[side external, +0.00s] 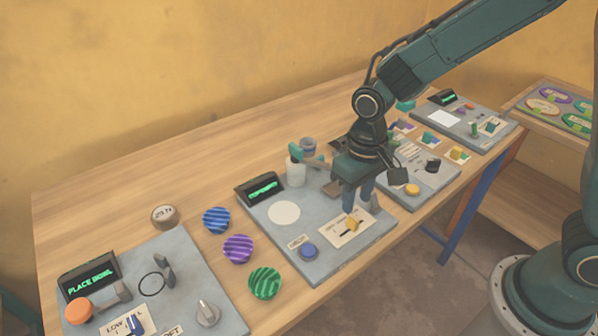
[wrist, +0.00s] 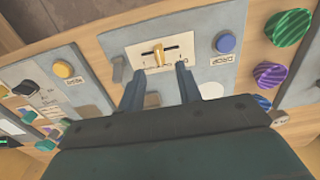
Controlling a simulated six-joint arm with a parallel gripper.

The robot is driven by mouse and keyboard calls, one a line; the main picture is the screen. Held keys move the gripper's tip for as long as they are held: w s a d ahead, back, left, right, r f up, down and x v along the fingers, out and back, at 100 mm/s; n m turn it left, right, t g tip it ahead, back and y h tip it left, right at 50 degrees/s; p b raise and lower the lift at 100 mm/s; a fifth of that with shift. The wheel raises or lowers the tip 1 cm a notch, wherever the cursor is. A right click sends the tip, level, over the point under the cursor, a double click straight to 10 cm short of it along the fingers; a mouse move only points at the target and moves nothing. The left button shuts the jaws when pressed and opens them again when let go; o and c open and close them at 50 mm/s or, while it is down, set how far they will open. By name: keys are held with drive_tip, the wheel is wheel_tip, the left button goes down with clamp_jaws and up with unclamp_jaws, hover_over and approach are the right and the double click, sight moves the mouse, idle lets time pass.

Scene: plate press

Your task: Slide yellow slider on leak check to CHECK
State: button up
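The yellow slider (side external: 353,223) sits in a slot on a white label plate (side external: 338,237) on the middle grey panel (side external: 340,268). In the wrist view the yellow slider (wrist: 158,55) stands near the middle of its slot, and the label print is too small to read. My gripper (side external: 357,203) is above and just behind the slider. In the wrist view my gripper (wrist: 156,78) has its two fingers apart with nothing between them, and the slider shows just beyond the fingertips. I cannot tell whether a finger touches it.
A blue button (side external: 308,251) is left of the slider. Striped purple (side external: 238,249), green (side external: 264,282) and blue (side external: 216,220) bowls or discs stand on the wood left of the panel. A white bottle (side external: 296,173) stands behind. Other panels lie on both sides.

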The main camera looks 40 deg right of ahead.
sight(353, 218)
wheel_tip(353, 218, up, 8)
drive_tip(key=shift+r, duration=0.15)
idle(0.3)
idle(0.5)
drive_tip(key=s+d+r+t, duration=0.2)
drive_tip(key=s+d+r, duration=0.3)
drive_tip(key=s, duration=0.3)
drive_tip(key=s+d+r+t, duration=0.3)
drive_tip(key=s+d, duration=0.3)
drive_tip(key=s, duration=0.2)
drive_tip(key=shift+r+t, duration=0.3)
drive_tip(key=shift+r, duration=0.55)
